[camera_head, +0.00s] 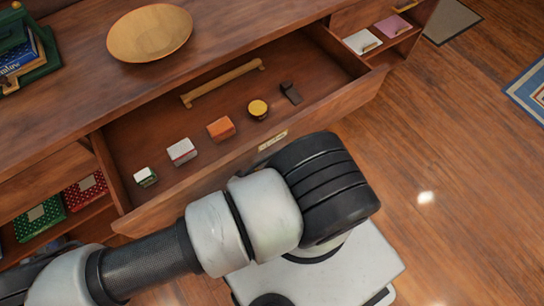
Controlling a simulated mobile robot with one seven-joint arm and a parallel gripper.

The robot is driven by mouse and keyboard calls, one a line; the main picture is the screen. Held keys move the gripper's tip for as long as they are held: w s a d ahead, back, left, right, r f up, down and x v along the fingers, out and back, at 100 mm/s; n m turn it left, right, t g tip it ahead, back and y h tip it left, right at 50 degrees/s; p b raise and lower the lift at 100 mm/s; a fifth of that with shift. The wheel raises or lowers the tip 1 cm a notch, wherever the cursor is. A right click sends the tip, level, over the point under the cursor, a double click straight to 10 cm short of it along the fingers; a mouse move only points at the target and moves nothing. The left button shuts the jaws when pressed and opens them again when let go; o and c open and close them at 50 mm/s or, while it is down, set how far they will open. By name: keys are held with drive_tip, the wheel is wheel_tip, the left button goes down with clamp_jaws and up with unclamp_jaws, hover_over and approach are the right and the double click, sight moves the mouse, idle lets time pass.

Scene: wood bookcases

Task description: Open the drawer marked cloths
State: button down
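A wide wooden drawer (225,158) stands pulled out from the wooden cabinet. A small brass label plate (273,140) is on its front edge; its writing is too small to read. Inside are a green-and-white box (146,177), a red-and-white box (182,152), an orange box (221,129), a round yellow-topped tin (258,109) and a small dark item (291,93). A wooden bar handle (222,83) shows near the back; I cannot tell what it is fixed to. My arm reaches along the drawer front, and my gripper's fingers are hidden.
A shallow wooden bowl (150,33) and books (22,58) sit on the cabinet top. Patterned boxes (86,190) stand on a shelf at the lower left. Pink and white items (392,26) lie in a compartment at the upper right. Wooden floor (455,150) is clear on the right.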

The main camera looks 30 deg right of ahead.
drive_tip(key=shift+s, duration=0.35)
drive_tip(key=c, duration=2.1)
unclamp_jaws()
drive_tip(key=shift+a, duration=0.1)
